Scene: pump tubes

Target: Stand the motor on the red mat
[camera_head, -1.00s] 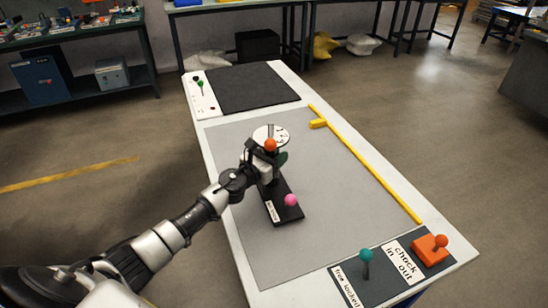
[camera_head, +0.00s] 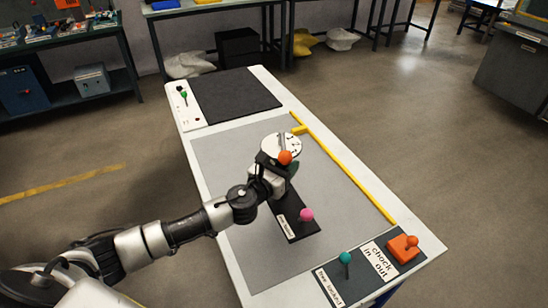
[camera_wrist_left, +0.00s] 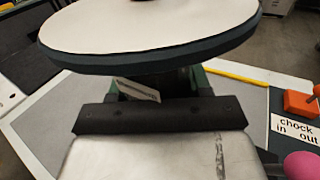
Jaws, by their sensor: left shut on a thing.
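My left gripper (camera_head: 268,179) is shut on a device that looks like the motor. The device has a round white disc (camera_head: 278,139) on top, a green body (camera_head: 293,167), an orange ball (camera_head: 285,157) and a long black foot plate (camera_head: 297,229) with a pink knob (camera_head: 306,214). It is upright over the grey table surface; whether the foot touches it I cannot tell. In the left wrist view the disc (camera_wrist_left: 150,30) fills the top and hides much of the grip. No red mat shows. My right gripper is not in view.
A yellow bar (camera_head: 345,170) runs along the table's right side. A dark pad (camera_head: 235,95) and a white strip with a green knob (camera_head: 184,95) are at the far end. A teal knob (camera_head: 345,258) and an orange block (camera_head: 402,250) are at the near right corner.

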